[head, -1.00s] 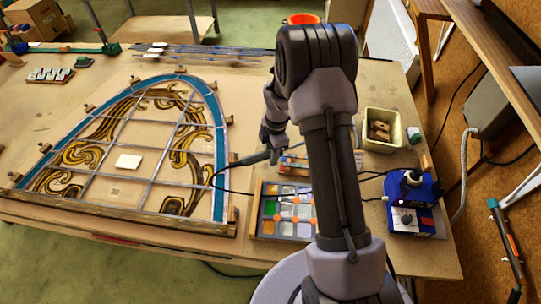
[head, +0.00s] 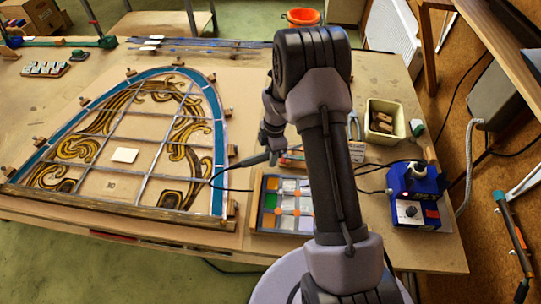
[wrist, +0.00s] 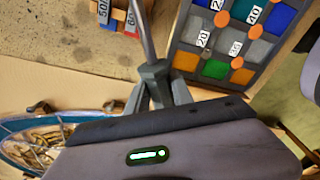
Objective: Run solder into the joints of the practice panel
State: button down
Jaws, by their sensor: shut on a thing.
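The practice panel (head: 262,222) is a small framed square of coloured and clear glass with orange dots on its lead joints, lying at the table's front edge. It also shows at the upper right in the wrist view (wrist: 230,50), with number labels on some panes. My gripper (head: 270,152) is above the table, behind and a little left of the panel. In the wrist view the grey shaft of the iron (wrist: 146,38) rises from the fingers. The iron's tip is not clear. My arm hides part of the panel's right side.
A large arched leaded panel (head: 190,117) fills the table's left. A blue solder station (head: 415,190) and a cream bin of blocks (head: 382,120) stand right of my arm. Labelled sticks (wrist: 118,16) lie behind the practice panel. An orange bucket (head: 301,17) is beyond the table.

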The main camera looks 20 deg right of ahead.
jog(key=shift+f+b, duration=0.6)
jog(key=shift+b, duration=0.3)
dwell(1.0)
jog(key=shift+r, duration=0.1)
jog(key=shift+r+p, duration=1.85)
jog(key=shift+r, duration=1.2)
jog(key=shift+f, duration=0.15)
